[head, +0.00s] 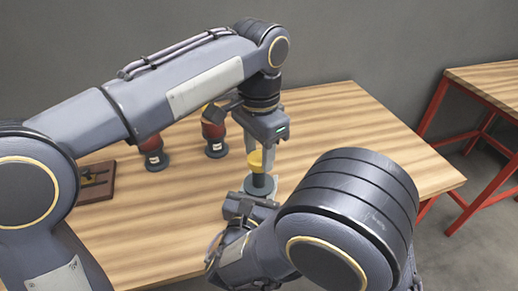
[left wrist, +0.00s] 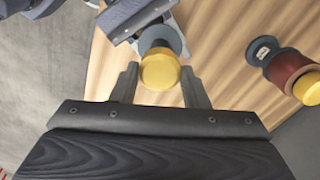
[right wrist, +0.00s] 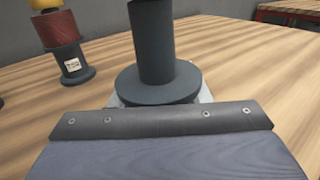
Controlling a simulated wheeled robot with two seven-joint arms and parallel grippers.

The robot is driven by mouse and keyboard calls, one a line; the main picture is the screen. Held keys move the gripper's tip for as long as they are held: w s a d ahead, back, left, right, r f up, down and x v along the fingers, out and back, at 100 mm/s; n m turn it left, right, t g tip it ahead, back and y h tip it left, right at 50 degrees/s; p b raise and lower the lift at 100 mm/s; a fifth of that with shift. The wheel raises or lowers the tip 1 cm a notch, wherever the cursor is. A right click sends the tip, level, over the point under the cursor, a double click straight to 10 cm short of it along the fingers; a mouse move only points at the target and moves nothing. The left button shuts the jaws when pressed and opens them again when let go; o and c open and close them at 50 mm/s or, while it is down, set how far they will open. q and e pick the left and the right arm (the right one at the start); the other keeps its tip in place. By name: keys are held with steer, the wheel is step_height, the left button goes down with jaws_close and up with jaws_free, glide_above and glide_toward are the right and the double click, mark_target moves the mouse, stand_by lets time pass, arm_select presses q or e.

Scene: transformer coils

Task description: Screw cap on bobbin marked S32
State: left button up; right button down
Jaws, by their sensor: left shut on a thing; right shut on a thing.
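A yellow cap (head: 256,160) sits at the top of a dark grey bobbin (head: 259,184); I cannot tell whether its thread is engaged. My left gripper (head: 262,156) points down from above, shut on the cap, which shows between its fingers in the left wrist view (left wrist: 160,70). My right gripper (head: 246,206) is low at the front, shut on the dark grey bobbin. The bobbin's shaft and wide flange fill the middle of the right wrist view (right wrist: 154,50), upright; the right fingertips are mostly hidden. No S32 marking is readable.
Two bobbins with red coils (head: 152,155) (head: 214,138) stand further back on the wooden table (head: 345,120); a yellow cap and label show on one in the wrist views. A brown tray (head: 98,192) lies at left. The table's right side is clear.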

arm_select(q)
steer(key=m, duration=0.5)
steer(key=shift+m, duration=0.3)
steer(key=m, duration=1)
steer(key=shift+m, duration=0.3)
steer(key=m, duration=1.2)
steer(key=shift+m, duration=0.4)
steer(key=m, duration=0.5)
steer(key=shift+m, duration=0.3)
